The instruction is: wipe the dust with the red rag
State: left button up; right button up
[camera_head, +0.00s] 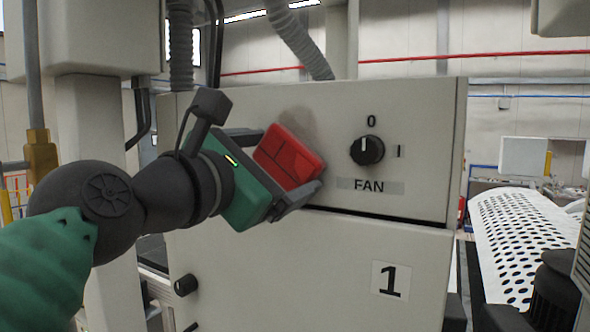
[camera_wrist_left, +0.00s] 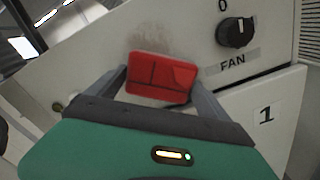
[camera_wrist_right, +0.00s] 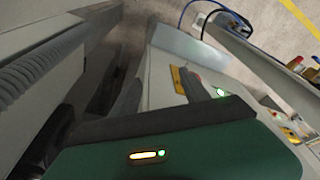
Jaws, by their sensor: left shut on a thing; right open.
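The red rag (camera_head: 288,156) is a folded red block held between the fingers of my left gripper (camera_head: 300,180). The left gripper is shut on it, close in front of the upper panel of the light grey cabinet. In the left wrist view the rag (camera_wrist_left: 160,78) sits between both fingers. A brownish dust smudge (camera_wrist_left: 145,60) shows on the panel just above and behind the rag; it also shows in the head view (camera_head: 298,119). I cannot tell whether the rag touches the panel. My right gripper (camera_wrist_right: 170,90) is open and appears only in its wrist view.
A black fan knob (camera_head: 367,150) sticks out of the panel (camera_head: 425,130) to the right of the dust. A lower door (camera_head: 320,280) carries a "1" label. A perforated white roller (camera_head: 520,240) stands at the right. In the right wrist view a grey tray-like surface (camera_wrist_right: 190,45) lies below.

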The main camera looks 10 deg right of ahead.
aim_at(296, 144)
pick_arm(q)
jog(key=shift+w+a, duration=0.2)
jog(key=shift+a, duration=0.15)
jog(key=shift+w+a+r, duration=0.1)
jog(key=shift+w+a, duration=0.15)
jog(key=shift+a, duration=0.15)
jog(key=shift+w+a, duration=0.55)
jog(key=shift+a, duration=0.05)
jog(key=shift+s+d+r+p, duration=0.3)
jog(key=shift+s+d+r, duration=0.25)
jog(key=shift+d+r, duration=0.15)
jog(key=shift+s+d+r+p, duration=0.25)
jog(key=shift+s+d+r, duration=0.35)
jog(key=shift+d, duration=0.2)
jog(key=shift+s+d, duration=0.45)
jog(key=shift+d, duration=0.2)
jog(key=shift+s+d, duration=0.4)
jog(key=shift+d, duration=0.2)
jog(key=shift+w+a, duration=0.4)
jog(key=shift+a, duration=0.1)
jog(key=shift+w+a+b, duration=0.3)
jog(key=shift+w+a, duration=0.1)
jog(key=shift+a, duration=0.15)
jog(key=w+a, duration=0.1)
jog(key=a, duration=0.1)
jog(key=w+a, duration=0.1)
jog(key=a, duration=0.1)
jog(key=shift+w, duration=0.4)
